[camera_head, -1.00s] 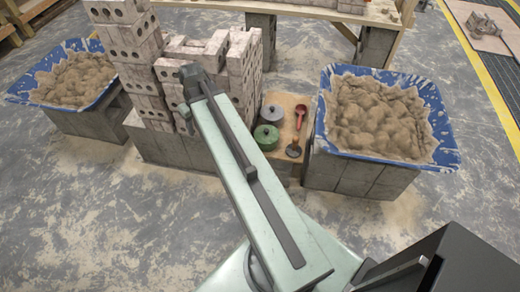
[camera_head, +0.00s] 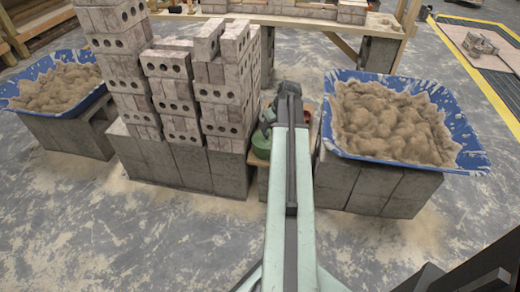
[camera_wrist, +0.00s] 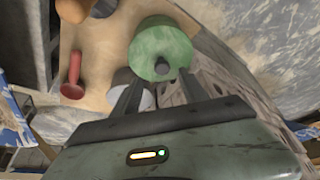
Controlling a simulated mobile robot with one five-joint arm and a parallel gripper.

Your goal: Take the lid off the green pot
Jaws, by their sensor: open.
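The green pot (camera_head: 262,145) sits on the wooden board between the brick stack and the right tub, mostly hidden behind my arm in the head view. In the wrist view its round green lid (camera_wrist: 153,40) shows with a dark knob (camera_wrist: 162,67). My gripper (camera_wrist: 160,80) is open and empty, its two fingers pointing toward the green pot with the knob ahead, roughly between the fingertips. I cannot tell if they touch it.
A tall brick stack (camera_head: 190,95) stands close on the left. A blue tub (camera_head: 465,140) of mortar stands close on the right.

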